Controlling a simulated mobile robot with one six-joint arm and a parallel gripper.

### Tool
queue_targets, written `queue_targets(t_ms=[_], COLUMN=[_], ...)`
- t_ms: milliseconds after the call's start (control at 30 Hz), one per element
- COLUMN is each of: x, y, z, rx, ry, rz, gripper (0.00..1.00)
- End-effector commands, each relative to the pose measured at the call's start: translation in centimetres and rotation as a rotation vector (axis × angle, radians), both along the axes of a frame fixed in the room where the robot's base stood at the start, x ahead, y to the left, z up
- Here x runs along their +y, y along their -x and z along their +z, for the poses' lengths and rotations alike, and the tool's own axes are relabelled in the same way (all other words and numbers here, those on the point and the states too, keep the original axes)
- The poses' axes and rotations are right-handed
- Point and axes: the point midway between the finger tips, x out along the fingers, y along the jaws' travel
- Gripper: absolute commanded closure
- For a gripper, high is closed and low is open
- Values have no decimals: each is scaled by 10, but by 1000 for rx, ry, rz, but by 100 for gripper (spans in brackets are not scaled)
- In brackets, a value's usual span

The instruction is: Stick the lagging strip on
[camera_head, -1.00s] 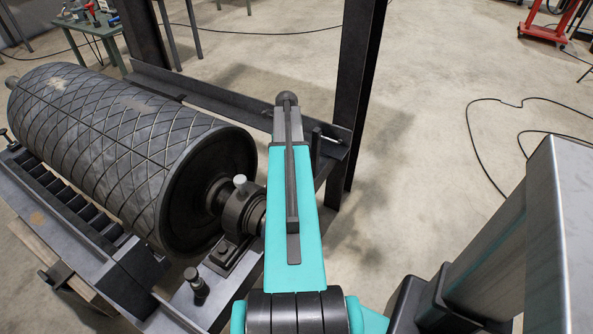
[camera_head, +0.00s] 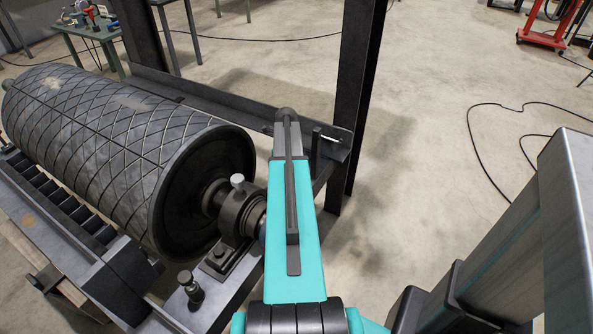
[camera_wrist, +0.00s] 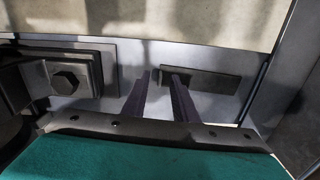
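The pulley (camera_head: 120,155) is a large dark drum with a diamond-grooved surface, lying in a steel frame at the left of the head view. Paler patches show on its top. No strip can be clearly made out. In the head view my teal arm hides the gripper.
A bearing block (camera_head: 238,215) supports the pulley's near end. A dark upright post (camera_head: 357,95) stands behind my arm. In the wrist view a bolted block (camera_wrist: 75,78) sits left of the fingers. A green table (camera_head: 88,25) stands far left. Floor at right is open, with a black cable (camera_head: 478,150).

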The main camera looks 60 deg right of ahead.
Motion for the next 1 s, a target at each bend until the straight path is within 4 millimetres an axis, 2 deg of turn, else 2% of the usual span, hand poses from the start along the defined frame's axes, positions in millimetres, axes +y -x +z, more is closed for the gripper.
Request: queue_targets(t_ms=[167,300,333,633,1000], x=[0,0,0,0,1], y=[0,0,0,-1,-1], z=[0,0,0,3,17], rx=[0,0,0,0,0], ry=[0,0,0,0,0], rz=[0,1,1,1,2], gripper=[74,98,100,100,100])
